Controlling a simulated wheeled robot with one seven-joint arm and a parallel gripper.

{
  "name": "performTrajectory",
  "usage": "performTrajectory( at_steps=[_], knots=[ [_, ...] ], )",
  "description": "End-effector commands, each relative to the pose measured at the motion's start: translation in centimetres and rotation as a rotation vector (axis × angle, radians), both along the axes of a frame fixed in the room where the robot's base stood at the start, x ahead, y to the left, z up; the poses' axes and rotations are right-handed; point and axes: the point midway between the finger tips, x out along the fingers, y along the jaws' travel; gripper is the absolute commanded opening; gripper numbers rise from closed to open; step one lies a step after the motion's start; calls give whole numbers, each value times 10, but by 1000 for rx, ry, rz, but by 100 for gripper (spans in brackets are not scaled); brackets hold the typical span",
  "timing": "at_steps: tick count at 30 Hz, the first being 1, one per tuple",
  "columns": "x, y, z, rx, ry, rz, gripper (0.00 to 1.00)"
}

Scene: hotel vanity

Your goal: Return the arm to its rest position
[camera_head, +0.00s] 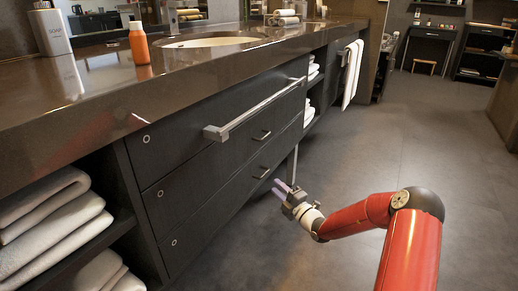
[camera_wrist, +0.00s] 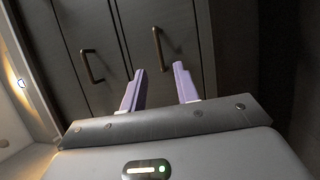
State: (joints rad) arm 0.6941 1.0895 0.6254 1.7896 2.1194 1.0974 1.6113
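My red arm reaches in from the lower right in the head view. My gripper (camera_head: 284,189) is low in front of the dark vanity drawers (camera_head: 215,165), above the floor. In the wrist view, the two purple fingers of my gripper (camera_wrist: 158,88) stand apart with nothing between them. Beyond the fingers are dark drawer fronts with two handles (camera_wrist: 160,50). I cannot tell the exact gap between the fingertips and the drawers.
A long towel bar (camera_head: 255,108) juts from the vanity front. The countertop (camera_head: 200,85) carries an orange bottle (camera_head: 139,43) and a soap bottle (camera_head: 50,30). Folded towels (camera_head: 50,220) fill the left shelf. The floor (camera_head: 465,180) to the right is clear.

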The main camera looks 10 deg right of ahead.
Motion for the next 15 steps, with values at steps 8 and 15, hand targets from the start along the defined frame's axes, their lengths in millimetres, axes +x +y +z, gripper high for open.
performTrajectory(
  at_steps=[8, 15],
  knots=[
    [-57, 81, 77, -518, -293, 300, 31],
    [-158, 138, 132, -1157, -772, 683, 31]
  ],
)
